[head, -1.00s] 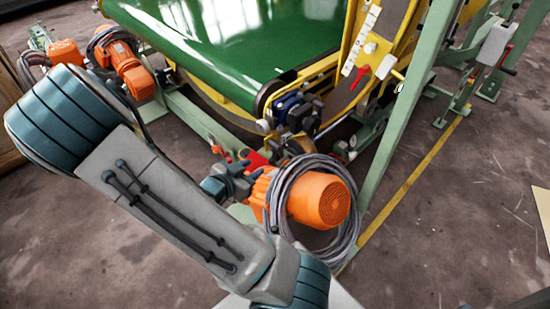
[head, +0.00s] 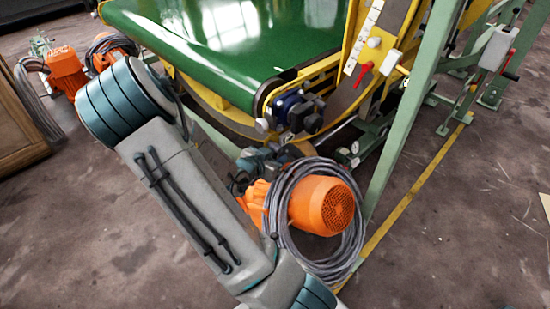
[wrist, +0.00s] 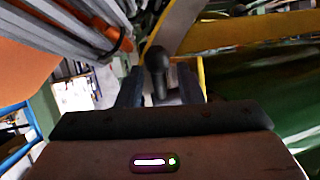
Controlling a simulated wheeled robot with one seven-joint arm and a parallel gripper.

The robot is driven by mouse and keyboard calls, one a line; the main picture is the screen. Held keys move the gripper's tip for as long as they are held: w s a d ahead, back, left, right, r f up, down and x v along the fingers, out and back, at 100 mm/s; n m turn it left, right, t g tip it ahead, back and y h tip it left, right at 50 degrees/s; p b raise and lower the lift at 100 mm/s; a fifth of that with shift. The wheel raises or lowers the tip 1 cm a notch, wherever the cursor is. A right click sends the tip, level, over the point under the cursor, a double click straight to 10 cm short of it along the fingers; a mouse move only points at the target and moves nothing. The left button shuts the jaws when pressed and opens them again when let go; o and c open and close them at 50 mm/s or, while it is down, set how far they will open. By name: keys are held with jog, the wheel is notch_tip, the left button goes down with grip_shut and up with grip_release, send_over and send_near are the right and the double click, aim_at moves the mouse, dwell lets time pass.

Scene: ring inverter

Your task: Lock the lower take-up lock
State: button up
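In the wrist view the two dark fingers of my gripper (wrist: 160,88) stand apart, one on each side of a black round-headed lever (wrist: 158,62). I see a gap beside the lever, and cannot tell whether either finger touches it. I cannot tell for sure that this lever is the lower take-up lock. My fingertips cannot be made out there. A red handle (head: 363,68) sits higher on the yellow frame (head: 352,40).
The grey cable coil (head: 285,235) wraps the orange motor close to my arm. The green belt (head: 220,45) and a blue-black unit (head: 295,110) lie above. A green post (head: 405,120) stands to the right. Open floor (head: 470,220) lies at the right.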

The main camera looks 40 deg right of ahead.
grip_shut()
